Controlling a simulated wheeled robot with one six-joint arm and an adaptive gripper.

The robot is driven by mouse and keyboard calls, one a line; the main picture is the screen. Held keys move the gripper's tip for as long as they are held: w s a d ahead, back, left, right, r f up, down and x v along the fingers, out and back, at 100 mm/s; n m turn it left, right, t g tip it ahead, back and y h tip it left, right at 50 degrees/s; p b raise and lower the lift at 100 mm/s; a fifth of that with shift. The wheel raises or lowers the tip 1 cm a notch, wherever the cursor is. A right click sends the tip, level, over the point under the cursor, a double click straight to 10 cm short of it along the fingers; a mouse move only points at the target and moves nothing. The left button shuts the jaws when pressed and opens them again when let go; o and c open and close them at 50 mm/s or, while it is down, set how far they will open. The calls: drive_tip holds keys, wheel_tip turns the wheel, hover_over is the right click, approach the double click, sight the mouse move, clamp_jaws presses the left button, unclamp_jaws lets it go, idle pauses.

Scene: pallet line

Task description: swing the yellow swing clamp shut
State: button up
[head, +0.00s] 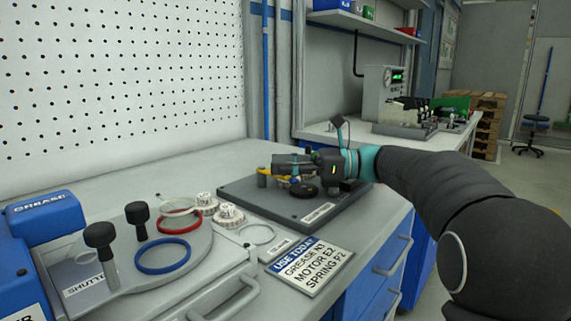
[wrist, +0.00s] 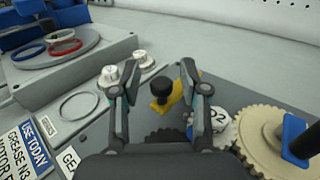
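The yellow swing clamp (wrist: 172,100) lies on the dark plate, with an upright black knob (wrist: 157,88) at its near end in the wrist view. In the wrist view my gripper (wrist: 150,72) is open, one finger on each side of the knob. I see gaps between the knob and both fingers, and nothing is held.
The dark plate (head: 310,213) also carries a black gear (head: 304,190). A large beige gear (wrist: 268,150) and a blue piece (wrist: 294,130) stand close to the right finger. White gears (head: 227,214) and a grey fixture with colored rings (head: 162,268) are to the left.

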drive_tip(key=d, duration=1.2)
drive_tip(key=shift+w, duration=0.4)
drive_tip(key=shift+o, duration=0.3)
